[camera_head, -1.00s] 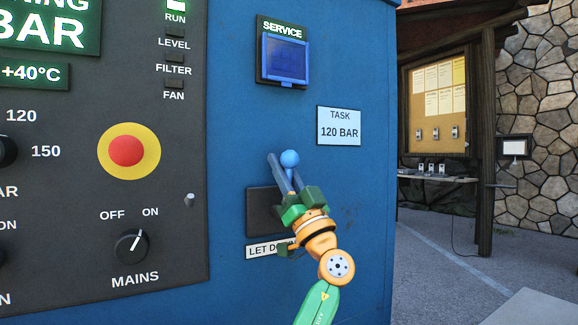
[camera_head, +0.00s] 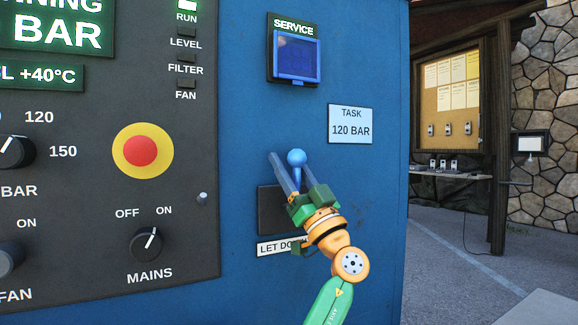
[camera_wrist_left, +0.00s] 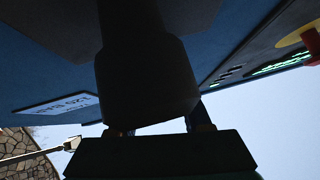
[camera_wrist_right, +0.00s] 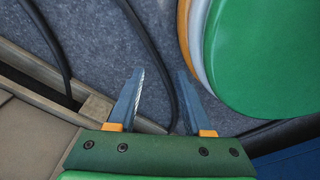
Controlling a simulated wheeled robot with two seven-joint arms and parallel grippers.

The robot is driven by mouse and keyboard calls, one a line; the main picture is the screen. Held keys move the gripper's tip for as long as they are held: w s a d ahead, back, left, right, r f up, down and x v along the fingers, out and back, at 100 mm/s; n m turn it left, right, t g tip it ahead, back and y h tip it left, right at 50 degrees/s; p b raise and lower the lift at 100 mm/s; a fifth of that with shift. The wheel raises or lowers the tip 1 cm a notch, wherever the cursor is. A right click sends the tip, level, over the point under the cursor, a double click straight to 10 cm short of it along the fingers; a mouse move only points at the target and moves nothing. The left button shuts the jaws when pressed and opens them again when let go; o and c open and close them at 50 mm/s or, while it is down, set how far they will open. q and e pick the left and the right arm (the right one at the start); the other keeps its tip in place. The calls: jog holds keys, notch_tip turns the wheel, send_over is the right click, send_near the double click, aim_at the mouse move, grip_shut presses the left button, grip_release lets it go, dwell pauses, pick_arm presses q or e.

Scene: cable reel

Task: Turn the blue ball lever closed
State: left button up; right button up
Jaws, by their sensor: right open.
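The blue ball lever (camera_head: 297,158) stands out from a dark plate (camera_head: 271,207) on the blue cabinet, above the "LET DOWN" label, which is partly covered. My left gripper (camera_head: 291,158) reaches up from below, with one finger on each side of the lever and a gap between them; it is open. In the left wrist view a large dark lever shape (camera_wrist_left: 148,80) covers most of the space between the fingers. Whether a finger touches the lever is unclear. My right gripper (camera_wrist_right: 157,78) is open and empty in its wrist view, away from the lever.
A red stop button (camera_head: 140,150) and the mains knob (camera_head: 147,243) are on the dark panel to the left. The service screen (camera_head: 297,57) and the "TASK 120 BAR" card (camera_head: 350,124) are above the lever. Open ground lies right of the cabinet.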

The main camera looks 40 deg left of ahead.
aim_at(299, 183)
pick_arm(q)
jog(key=b+v, duration=0.2)
jog(key=v, duration=0.4)
jog(key=shift+f, duration=0.2)
jog(key=shift+d+f, duration=0.25)
jog(key=shift+d, duration=0.15)
jog(key=shift+s, duration=0.1)
pick_arm(e)
jog(key=shift+w+d+f, duration=0.3)
jog(key=shift+d+f, duration=0.1)
jog(key=shift+f, duration=0.15)
jog(key=shift+w+d+f, duration=0.25)
jog(key=shift+d+f, duration=0.15)
jog(key=shift+f, duration=0.1)
jog(key=shift+a, duration=0.15)
